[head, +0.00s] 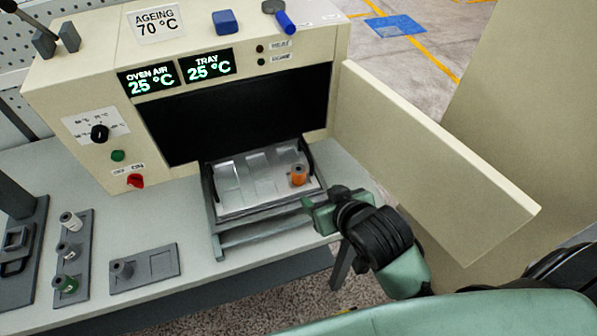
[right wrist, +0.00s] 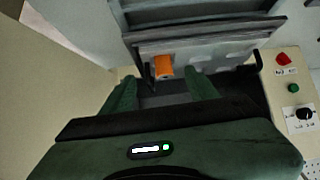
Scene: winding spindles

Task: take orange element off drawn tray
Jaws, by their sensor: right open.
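The orange element (head: 298,175) stands at the right side of the drawn tray (head: 238,205), which is pulled out of the oven. My right gripper (head: 309,204) is just in front of the tray's right corner, near the orange element but apart from it. In the right wrist view the orange element (right wrist: 164,67) shows beyond my two spread fingers (right wrist: 160,92), with nothing between them. The tray's other visible pockets look empty. My left gripper is not in view.
The oven door (head: 430,150) stands open to the right of the tray, close to my right arm. A rack with several spindles (head: 70,250) and a small grey plate (head: 160,264) with a grey piece sit on the bench at left. Bench between plate and tray is clear.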

